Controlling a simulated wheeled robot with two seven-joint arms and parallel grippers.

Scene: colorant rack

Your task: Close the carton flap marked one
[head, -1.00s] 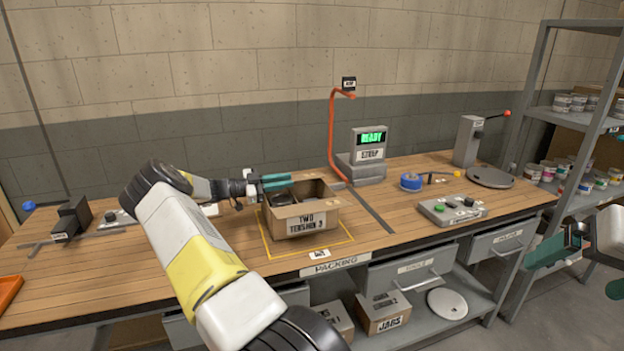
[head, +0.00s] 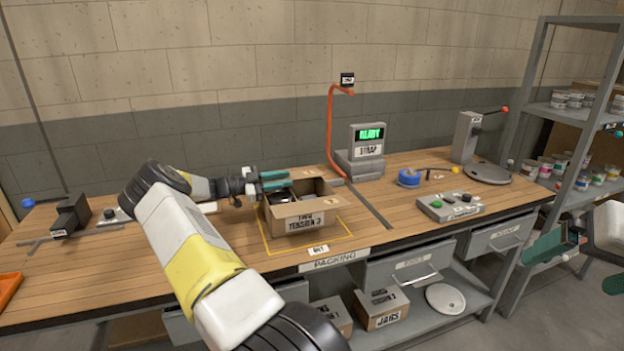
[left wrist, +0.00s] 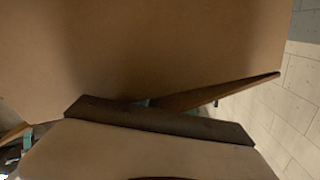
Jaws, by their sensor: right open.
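An open brown carton (head: 288,225) stands on the bench. I cannot read the mark ONE on any flap. My left gripper (head: 288,181) lies level over the carton's back left rim, its teal fingers pointing right. The picture does not settle whether its jaws are shut. In the left wrist view brown cardboard (left wrist: 150,50) fills the area close to the camera and mostly hides the fingers. My right gripper (head: 578,262) is open and empty at the right edge, away from the carton.
Yellow lines on the bench (head: 120,262) frame the carton. Behind it stand an orange post (head: 331,130) and a strap machine (head: 367,145) showing READY. The bench left of my arm is partly clear.

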